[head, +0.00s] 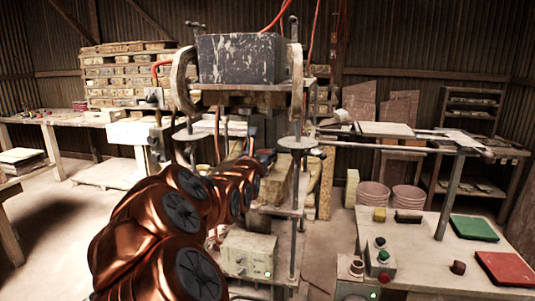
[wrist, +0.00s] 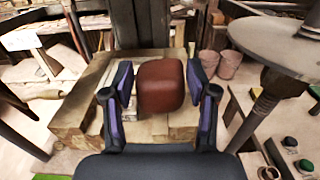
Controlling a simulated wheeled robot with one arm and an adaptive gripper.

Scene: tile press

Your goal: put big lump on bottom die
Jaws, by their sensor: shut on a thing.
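In the wrist view my gripper (wrist: 160,84) is shut on the big lump (wrist: 160,88), a reddish-brown rounded block held between the two purple-lined fingers. Pale wooden blocks (wrist: 85,118) lie below and behind the lump; I cannot tell the gap between them. In the head view my copper arm hides most of the gripper, and the lump cannot be made out. The press's grey, paint-spotted upper block (head: 238,60) hangs above the arm. The bottom die cannot be clearly made out in either view.
A round metal plate (head: 298,142) on a post stands right of the arm, close on the right in the wrist view (wrist: 275,42). The right-hand table (head: 420,255) carries a button box (head: 380,262), a green mat (head: 473,228), a red mat (head: 506,268) and small lumps. Pink buckets (head: 408,197) stand behind.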

